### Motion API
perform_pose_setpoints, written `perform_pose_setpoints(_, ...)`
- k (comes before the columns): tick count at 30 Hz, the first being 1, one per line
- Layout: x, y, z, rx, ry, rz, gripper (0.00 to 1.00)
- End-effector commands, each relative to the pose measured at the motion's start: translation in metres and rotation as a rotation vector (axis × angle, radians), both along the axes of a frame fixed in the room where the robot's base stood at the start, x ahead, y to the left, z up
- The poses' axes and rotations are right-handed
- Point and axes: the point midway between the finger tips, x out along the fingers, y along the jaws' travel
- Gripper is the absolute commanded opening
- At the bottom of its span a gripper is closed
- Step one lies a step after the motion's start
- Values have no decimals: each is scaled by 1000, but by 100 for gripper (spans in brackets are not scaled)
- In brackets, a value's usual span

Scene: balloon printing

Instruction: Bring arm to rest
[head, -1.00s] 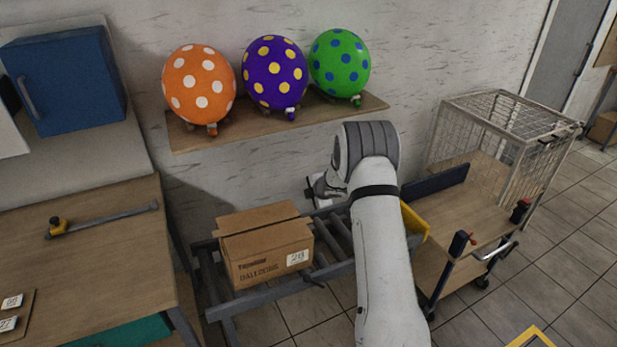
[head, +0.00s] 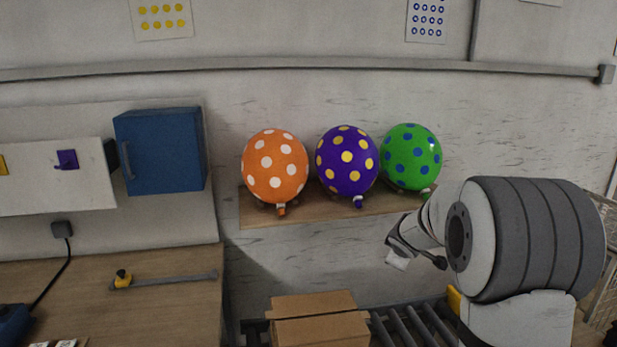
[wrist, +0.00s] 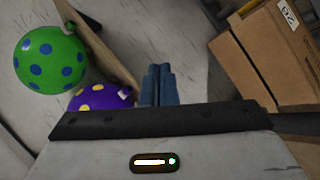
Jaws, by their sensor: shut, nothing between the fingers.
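My gripper (wrist: 158,84) shows in the wrist view with its two blue-grey fingers close together and nothing between them. In the head view my arm reaches in at the right, in front of the wall shelf's right end. The fingers themselves are hard to make out there. The wrist view shows the green balloon (wrist: 50,60) and the purple balloon (wrist: 92,100) to the left of the fingers, and a cardboard box (wrist: 262,65) to the right. The fingers touch none of these as far as I can tell.
An orange balloon (head: 275,166), the purple balloon (head: 347,160) and the green balloon (head: 411,157) stand on a wooden shelf (head: 258,217). The cardboard box (head: 318,325) sits below, beside rollers (head: 411,328). A workbench (head: 170,300) and blue cabinet (head: 162,150) are at left.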

Motion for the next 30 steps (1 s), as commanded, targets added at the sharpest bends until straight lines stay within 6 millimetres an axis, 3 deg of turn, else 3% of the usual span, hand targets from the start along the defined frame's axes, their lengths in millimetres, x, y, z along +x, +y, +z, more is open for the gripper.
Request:
perform_pose_setpoints(3, -54, 0, 19, 83, 6, -161, 0)
perform_pose_setpoints(8, -134, 7, 27, 222, 50, -367, 0)
perform_pose_setpoints(18, -307, 54, 0, 556, 233, -690, 0)
perform_pose_setpoints(21, -342, 69, -10, 631, 290, -738, 0)
perform_pose_setpoints(24, -364, 84, -17, 681, 331, -767, 0)
perform_pose_setpoints(26, -372, 97, -19, 696, 348, -774, 0)
perform_pose_setpoints(30, -378, 100, -21, 709, 361, -782, 0)
